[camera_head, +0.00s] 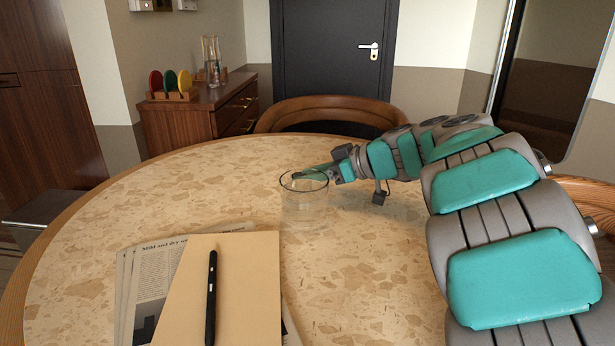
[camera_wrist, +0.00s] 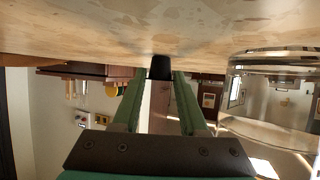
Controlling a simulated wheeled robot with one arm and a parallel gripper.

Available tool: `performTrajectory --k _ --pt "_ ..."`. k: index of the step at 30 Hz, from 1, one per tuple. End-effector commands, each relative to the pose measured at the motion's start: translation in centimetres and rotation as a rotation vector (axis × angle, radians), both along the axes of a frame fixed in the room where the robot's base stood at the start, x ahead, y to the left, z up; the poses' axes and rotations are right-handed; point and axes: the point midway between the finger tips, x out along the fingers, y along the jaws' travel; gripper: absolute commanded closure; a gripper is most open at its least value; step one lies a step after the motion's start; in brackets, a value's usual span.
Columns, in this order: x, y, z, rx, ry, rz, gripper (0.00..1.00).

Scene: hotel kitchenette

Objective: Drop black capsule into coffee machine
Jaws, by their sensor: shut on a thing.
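A small black capsule (camera_wrist: 160,68) sits between the fingertips of my gripper (camera_wrist: 158,76) in the wrist view. The gripper is shut on it, with one green finger on each side. The wrist picture is upside down, with the tabletop along its upper edge. In the head view, my gripper (camera_head: 305,174) reaches left, low over the round table, and its tips show behind the rim of a clear glass. The capsule cannot be made out there. I do not see a coffee machine that I can identify in either view.
The clear glass (camera_head: 304,208) stands close beside my gripper and also shows in the wrist view (camera_wrist: 275,95). Newspapers (camera_head: 150,285), a tan folder (camera_head: 245,285) and a black pen (camera_head: 211,300) lie at the front of the table (camera_head: 380,270). A chair (camera_head: 325,108) stands behind it.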

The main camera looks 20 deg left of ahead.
Motion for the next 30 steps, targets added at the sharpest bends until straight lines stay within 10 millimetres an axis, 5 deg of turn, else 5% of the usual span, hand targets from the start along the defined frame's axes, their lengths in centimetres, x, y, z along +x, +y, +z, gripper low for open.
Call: performTrajectory --k 3,4,11,23,30 --pt "0.0 0.0 -0.3 0.000 0.000 0.000 1.00" --pt "0.0 0.0 -0.2 0.000 0.000 0.000 0.54" --pt "0.0 0.0 -0.1 0.000 0.000 0.000 0.28" --pt "0.0 0.0 0.5 0.000 0.001 0.000 0.28" --pt "-0.2 -4.2 2.2 0.004 -0.003 -0.004 0.28"
